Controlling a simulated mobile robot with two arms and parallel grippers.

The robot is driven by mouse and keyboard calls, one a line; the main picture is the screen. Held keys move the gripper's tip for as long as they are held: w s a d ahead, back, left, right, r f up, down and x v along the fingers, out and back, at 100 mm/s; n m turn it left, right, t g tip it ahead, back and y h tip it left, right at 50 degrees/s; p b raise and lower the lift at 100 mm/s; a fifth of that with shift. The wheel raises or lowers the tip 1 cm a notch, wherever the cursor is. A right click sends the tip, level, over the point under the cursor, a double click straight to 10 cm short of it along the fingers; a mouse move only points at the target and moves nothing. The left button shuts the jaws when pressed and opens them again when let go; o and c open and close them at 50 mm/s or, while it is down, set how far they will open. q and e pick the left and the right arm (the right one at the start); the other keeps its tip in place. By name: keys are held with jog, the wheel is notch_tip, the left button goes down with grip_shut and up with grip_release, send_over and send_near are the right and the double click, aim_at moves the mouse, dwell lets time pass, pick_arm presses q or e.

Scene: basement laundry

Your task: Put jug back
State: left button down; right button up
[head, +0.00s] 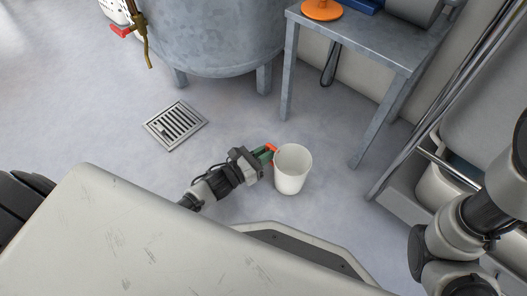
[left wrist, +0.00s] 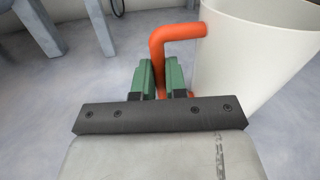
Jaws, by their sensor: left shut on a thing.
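The jug (head: 291,171) is a white, open-topped cup shape with an orange handle (head: 270,148). In the head view it is upright, near the floor in front of my base; I cannot tell whether its bottom touches the floor. My left gripper (head: 266,157) is shut on the handle, left of the jug. In the left wrist view the green fingers (left wrist: 161,80) are on either side of the orange handle (left wrist: 176,40), and the white jug wall (left wrist: 250,60) is at the right. My right gripper is not in view; only part of my right arm shows.
A grey metal table (head: 360,42) with an orange-based object (head: 322,9) on it stands behind the jug. A large metal tank (head: 215,40) stands at the back left. A floor drain grate (head: 175,124) lies left. A metal-framed unit (head: 440,180) is at the right. Floor between is clear.

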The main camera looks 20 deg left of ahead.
pick_arm(q)
jog(key=c, duration=1.6)
grip_release()
jog(key=shift+f, duration=0.2)
jog(key=o, duration=0.4)
jog(key=shift+o, duration=0.2)
jog(key=shift+r, duration=0.1)
jog(key=shift+r, duration=0.25)
jog(key=p+v, duration=0.5)
jog(key=v, duration=0.5)
jog(key=shift+s+a+f, duration=0.1)
jog(key=shift+s+a, duration=0.1)
jog(key=shift+s, duration=0.15)
jog(key=shift+s+a+f, duration=0.1)
jog(key=shift+s+a, duration=0.25)
jog(key=shift+s, duration=0.2)
